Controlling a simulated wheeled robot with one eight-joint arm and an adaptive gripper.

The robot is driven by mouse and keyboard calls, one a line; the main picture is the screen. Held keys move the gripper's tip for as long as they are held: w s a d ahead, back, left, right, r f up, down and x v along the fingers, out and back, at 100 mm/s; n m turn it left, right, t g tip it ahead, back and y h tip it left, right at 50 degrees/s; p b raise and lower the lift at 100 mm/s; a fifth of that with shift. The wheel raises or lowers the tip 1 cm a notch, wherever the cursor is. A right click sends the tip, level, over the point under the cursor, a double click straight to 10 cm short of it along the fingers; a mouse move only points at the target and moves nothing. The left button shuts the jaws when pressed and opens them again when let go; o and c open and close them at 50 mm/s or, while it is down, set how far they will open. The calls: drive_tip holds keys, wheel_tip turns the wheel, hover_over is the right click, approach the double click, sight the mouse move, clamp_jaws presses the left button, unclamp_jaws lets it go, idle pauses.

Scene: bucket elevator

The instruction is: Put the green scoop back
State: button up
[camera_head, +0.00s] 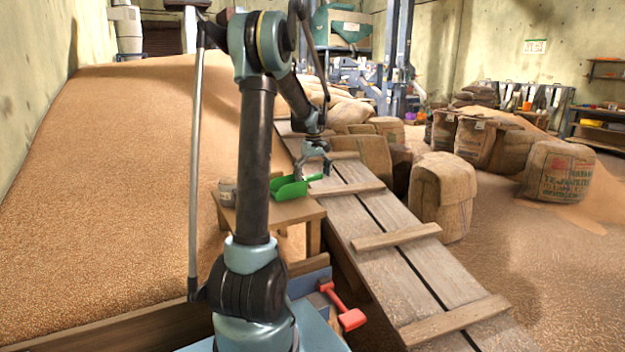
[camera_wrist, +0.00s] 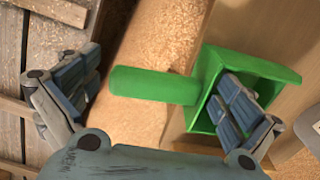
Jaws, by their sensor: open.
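The green scoop (camera_head: 291,188) lies on the small wooden table (camera_head: 255,219), its handle pointing right toward the plank ramp. In the wrist view the scoop (camera_wrist: 155,86) has its handle reaching left into the space between the fingers and its bowl at the right. My gripper (camera_head: 314,163) is open above the handle side of the scoop. In the wrist view my gripper (camera_wrist: 150,80) has its fingers wide apart. The right finger overlaps the bowl of the scoop and the left finger is over the planks. I cannot tell whether a finger touches the scoop.
A grey can (camera_head: 227,191) stands on the table left of the scoop. A large grain heap (camera_head: 110,170) fills the left side. A cleated plank ramp (camera_head: 410,262) runs down beside the table. Full sacks (camera_head: 443,195) stand right of the ramp.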

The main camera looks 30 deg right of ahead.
wheel_tip(320, 180, up, 12)
drive_tip(key=s+a, duration=0.3)
drive_tip(key=a, duration=1.2)
drive_tip(key=s+a+f, duration=0.1)
drive_tip(key=s+a, duration=0.3)
drive_tip(key=a, duration=0.3)
drive_tip(key=s+a+f, duration=0.2)
drive_tip(key=s+a, duration=0.1)
drive_tip(key=a, duration=0.4)
drive_tip(key=s+a+f+t, duration=0.2)
drive_tip(key=s+a+f, duration=1.3)
drive_tip(key=s, duration=0.3)
drive_tip(key=shift+a+f+n, duration=0.15)
drive_tip(key=shift+f+n, duration=0.25)
drive_tip(key=shift+f, duration=0.2)
